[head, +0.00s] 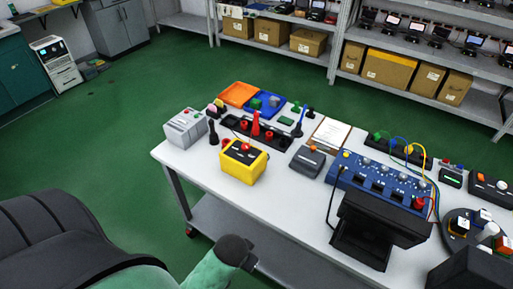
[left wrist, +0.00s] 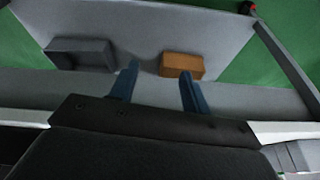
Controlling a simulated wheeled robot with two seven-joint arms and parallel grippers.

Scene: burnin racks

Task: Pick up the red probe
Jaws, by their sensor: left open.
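The red probe (head: 256,124) stands upright in a black rack (head: 283,145) on the table, in the head view. A black probe (head: 213,133) stands to its left and a blue one (head: 298,123) to its right. My left arm reaches in at the bottom of the head view, in front of the table and well apart from the probe; its fingers do not show there. In the left wrist view my left gripper (left wrist: 160,71) has its two blue fingers apart with nothing between them. The probe is not in that view. My right gripper is not seen.
A yellow box (head: 243,167) with a red button stands in front of the rack. A grey box (head: 185,127) stands left, orange (head: 238,94) and blue trays behind. In the left wrist view, a grey box (left wrist: 80,54) and an orange-brown box (left wrist: 181,66) sit on a grey surface.

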